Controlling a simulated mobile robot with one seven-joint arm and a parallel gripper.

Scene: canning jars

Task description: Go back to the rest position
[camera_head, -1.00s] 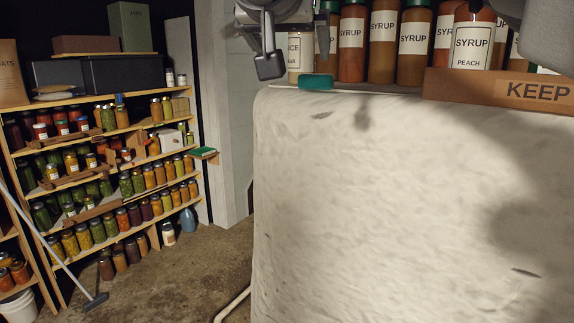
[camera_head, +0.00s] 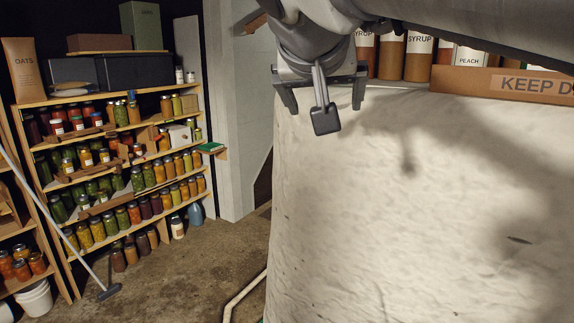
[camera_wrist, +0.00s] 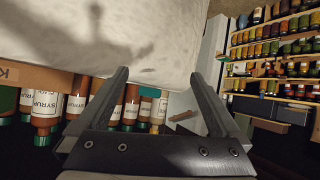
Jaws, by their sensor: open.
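My gripper (camera_head: 324,104) hangs in front of the upper edge of the large white rounded body (camera_head: 400,200) in the head view. Its two fingers are spread with nothing between them. A dark grey block on a short stem hangs from my wrist between them. In the wrist view my gripper (camera_wrist: 160,75) is also open and empty, with the white surface and syrup bottles beyond the fingers. My arm crosses the top right of the head view and hides part of the bottle row.
Shelves of jars (camera_head: 125,95) stand at left, with a broom (camera_head: 60,215) and white bucket (camera_head: 34,299) nearby. Bare floor (camera_head: 190,275) lies between. A pipe (camera_head: 240,295) runs along the white body's base.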

